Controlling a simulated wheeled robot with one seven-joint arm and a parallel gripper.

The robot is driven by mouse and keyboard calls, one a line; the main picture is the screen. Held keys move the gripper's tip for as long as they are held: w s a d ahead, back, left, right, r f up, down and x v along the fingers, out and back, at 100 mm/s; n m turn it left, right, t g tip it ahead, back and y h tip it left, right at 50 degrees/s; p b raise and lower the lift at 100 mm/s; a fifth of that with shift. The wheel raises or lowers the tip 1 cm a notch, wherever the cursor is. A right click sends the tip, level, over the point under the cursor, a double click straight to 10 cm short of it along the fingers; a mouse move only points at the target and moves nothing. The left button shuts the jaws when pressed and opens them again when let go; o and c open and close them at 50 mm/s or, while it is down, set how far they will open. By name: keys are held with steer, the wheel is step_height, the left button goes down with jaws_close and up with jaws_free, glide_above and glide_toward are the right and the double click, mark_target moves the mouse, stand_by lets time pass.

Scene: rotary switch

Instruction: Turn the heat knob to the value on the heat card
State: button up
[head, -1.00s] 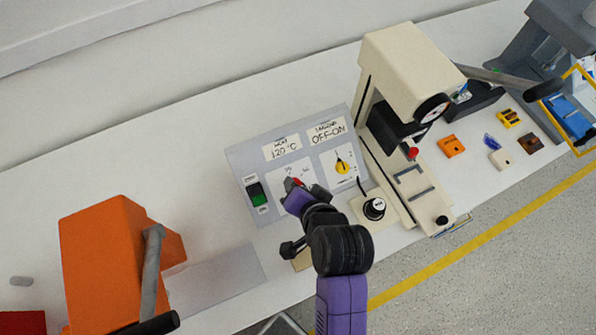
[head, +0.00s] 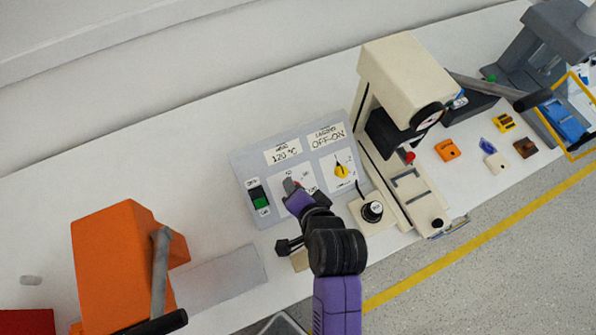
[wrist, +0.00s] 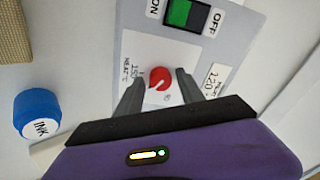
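A grey control panel (head: 243,161) stands on the bench. Its heat card (head: 284,151) reads 120 °C. The red heat knob (wrist: 160,78) shows in the wrist view, with a white mark on its lower part; the value it points at is too small to tell. In the head view my gripper (head: 296,187) covers most of the knob and its dial. In the wrist view my gripper (wrist: 160,76) is open, a finger on each side of the knob with a gap on both sides.
A green switch (head: 259,197) is left of the heat dial, and a yellow knob (head: 341,170) is on the right, under an OFF-ON card (head: 326,134). A cream press (head: 398,75) stands right of the panel, an orange machine (head: 112,255) at left. An ink bottle (wrist: 38,112) shows in the wrist view.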

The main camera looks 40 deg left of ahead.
stand_by(0.3)
steer(key=v, duration=0.8)
steer(key=shift+b, duration=0.3)
